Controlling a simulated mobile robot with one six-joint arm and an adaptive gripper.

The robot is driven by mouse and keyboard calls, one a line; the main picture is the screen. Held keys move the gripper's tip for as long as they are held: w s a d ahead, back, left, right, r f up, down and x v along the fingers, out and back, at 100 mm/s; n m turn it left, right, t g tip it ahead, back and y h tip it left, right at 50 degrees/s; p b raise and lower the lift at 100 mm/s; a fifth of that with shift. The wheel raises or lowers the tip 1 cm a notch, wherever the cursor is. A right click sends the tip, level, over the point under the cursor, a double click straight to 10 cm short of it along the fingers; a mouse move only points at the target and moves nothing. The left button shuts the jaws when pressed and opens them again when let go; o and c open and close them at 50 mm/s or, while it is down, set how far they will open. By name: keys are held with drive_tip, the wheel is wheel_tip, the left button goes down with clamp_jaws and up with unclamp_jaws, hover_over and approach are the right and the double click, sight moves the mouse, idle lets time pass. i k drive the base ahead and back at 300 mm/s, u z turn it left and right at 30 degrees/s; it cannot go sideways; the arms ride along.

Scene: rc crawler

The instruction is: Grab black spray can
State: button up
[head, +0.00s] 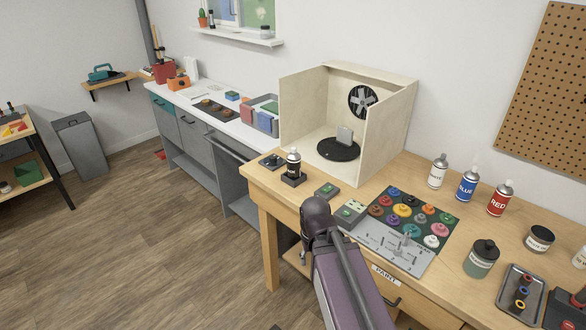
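A small spray can with a black body and a pale upper part (293,162) stands upright on a dark square base at the left front corner of the wooden workbench (420,172). It is just left of the open paint booth. My arm rises from the bottom middle and ends in view at a dark rounded joint, below and slightly right of the can. My gripper is not visible, so its state does not show.
The paint booth (404,125) holds a black turntable (325,148). White (438,172), blue (466,185) and red (499,200) cans stand at the right. A mat of coloured discs (388,196) and a grey plate (375,243) lie in front. Open floor lies left.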

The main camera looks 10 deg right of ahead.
sight(293, 160)
drive_tip(key=z, duration=0.25)
drive_tip(key=k, duration=0.55)
drive_tip(key=u, duration=1.75)
drive_tip(key=i, duration=2.1)
drive_tip(key=u, duration=0.05)
